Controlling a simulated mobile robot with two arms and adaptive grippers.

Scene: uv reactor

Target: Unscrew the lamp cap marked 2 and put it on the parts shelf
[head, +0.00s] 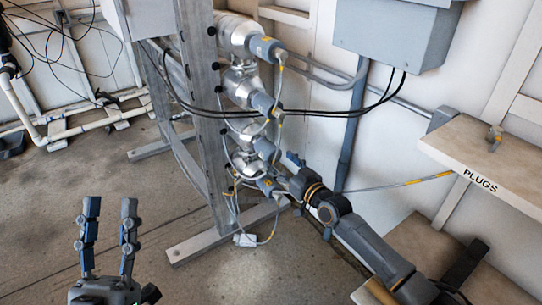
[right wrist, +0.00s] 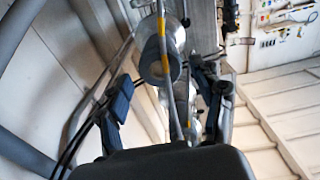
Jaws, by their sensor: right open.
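Silver lamp housings with grey caps are stacked on a metal frame. The upper caps (head: 265,47) and (head: 263,103) and a lower cap (head: 265,149) show in the head view; no number is readable. My right gripper (head: 282,172) is open beside the lowest caps. In the right wrist view a grey cap (right wrist: 160,62) lies beyond and between the spread fingers (right wrist: 168,95), with a yellow-banded cable across it. Contact cannot be told. My left gripper (head: 108,215) is open and empty, low at the left. No shelf in view has a readable parts label.
A lower wooden surface (head: 432,240) is partly behind my right arm. Loose cables hang around the housings. A grey box (head: 392,35) is on the wall.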

